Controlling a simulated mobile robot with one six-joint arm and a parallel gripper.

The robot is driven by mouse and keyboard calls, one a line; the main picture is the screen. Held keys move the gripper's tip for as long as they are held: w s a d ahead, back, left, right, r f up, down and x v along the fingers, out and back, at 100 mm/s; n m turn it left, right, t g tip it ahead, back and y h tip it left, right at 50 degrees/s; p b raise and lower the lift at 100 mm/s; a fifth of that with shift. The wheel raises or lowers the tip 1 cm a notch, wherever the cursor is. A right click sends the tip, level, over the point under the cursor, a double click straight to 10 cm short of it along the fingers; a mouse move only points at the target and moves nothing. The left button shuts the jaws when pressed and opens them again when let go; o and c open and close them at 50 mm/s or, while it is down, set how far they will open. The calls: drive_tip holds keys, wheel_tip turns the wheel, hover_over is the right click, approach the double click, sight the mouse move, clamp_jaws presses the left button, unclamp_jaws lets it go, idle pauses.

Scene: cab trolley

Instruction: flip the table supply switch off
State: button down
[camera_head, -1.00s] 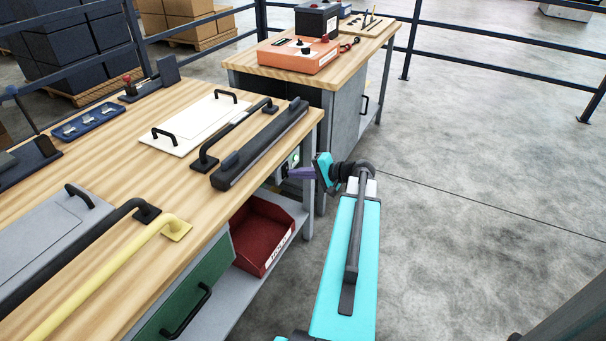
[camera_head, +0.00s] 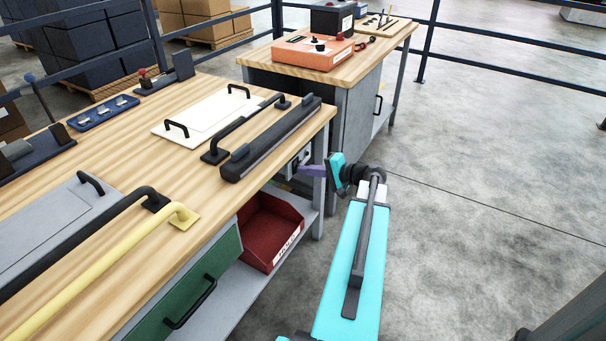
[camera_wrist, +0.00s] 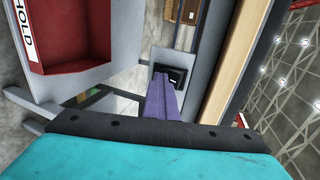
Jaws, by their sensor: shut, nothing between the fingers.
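The supply switch box (camera_head: 302,156), pale with a dark part, sits under the front edge of the wooden table near its right-hand leg. My purple fingers partly cover it in the head view. In the wrist view a dark switch face in a pale surround (camera_wrist: 178,73) lies just beyond the fingertips. The lever's position cannot be made out. My gripper (camera_head: 303,169) is shut and empty, its fingers pointing at the box; it also shows in the wrist view (camera_wrist: 159,80). Whether the tips touch the switch I cannot tell.
The wooden table (camera_head: 215,210) carries handles, a white panel and a dark bar above the switch. A red bin (camera_head: 270,232) sits on the shelf beneath, beside a green drawer (camera_head: 195,285). The table leg (camera_head: 319,200) is close to my gripper. Open floor lies to the right.

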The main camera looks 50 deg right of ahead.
drive_tip(key=shift+w+a+r, duration=0.15)
drive_tip(key=shift+w+a, duration=0.1)
drive_tip(key=shift+a, duration=0.1)
drive_tip(key=shift+r, duration=0.1)
drive_tip(key=shift+d+r+p, duration=0.1)
drive_tip(key=shift+r+p, duration=0.3)
drive_tip(key=shift+r, duration=0.4)
drive_tip(key=shift+s+r, duration=0.2)
drive_tip(key=shift+s, duration=0.35)
drive_tip(key=v, duration=1.3)
drive_tip(key=shift+d, duration=0.2)
drive_tip(key=shift+r, duration=0.1)
